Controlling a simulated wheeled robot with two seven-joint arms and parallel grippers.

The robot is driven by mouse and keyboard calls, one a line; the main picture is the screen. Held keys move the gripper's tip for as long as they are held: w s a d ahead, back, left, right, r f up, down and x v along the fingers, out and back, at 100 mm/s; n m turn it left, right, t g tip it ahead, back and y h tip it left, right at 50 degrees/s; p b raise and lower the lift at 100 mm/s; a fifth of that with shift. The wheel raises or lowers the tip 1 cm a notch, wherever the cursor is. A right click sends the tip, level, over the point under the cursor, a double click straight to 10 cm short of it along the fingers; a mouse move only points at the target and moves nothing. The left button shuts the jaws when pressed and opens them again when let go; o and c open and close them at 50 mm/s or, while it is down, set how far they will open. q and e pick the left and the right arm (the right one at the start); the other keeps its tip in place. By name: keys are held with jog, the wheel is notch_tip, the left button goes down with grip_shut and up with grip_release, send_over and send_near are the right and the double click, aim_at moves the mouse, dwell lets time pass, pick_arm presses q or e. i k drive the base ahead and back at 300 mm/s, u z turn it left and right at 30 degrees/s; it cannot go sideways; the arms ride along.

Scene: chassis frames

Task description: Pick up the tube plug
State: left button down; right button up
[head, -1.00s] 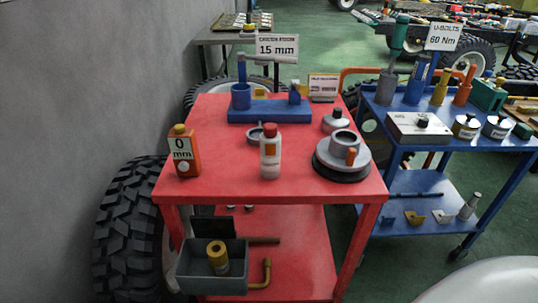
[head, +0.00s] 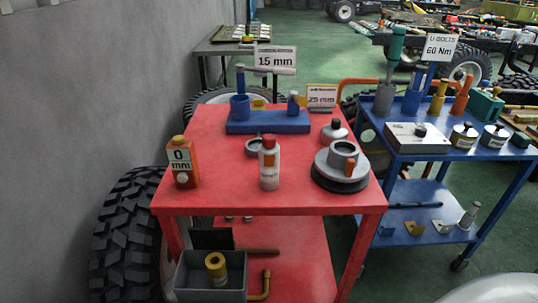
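No part in view is clearly marked as the tube plug, and I cannot tell which one it is. A yellow-brown hollow cylinder (head: 216,269) stands in a grey bin (head: 208,295) on the cart's lower level. Neither of my grippers is in view.
A blue cart (head: 400,183) with tools is on the right. A tyre (head: 125,235) and grey wall border the left.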

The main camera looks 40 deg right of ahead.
aim_at(269, 140)
jog(key=z, duration=1.45)
jog(key=k, duration=0.3)
jog(key=u, duration=1.4)
jog(key=i, duration=0.1)
jog(key=z, duration=1.1)
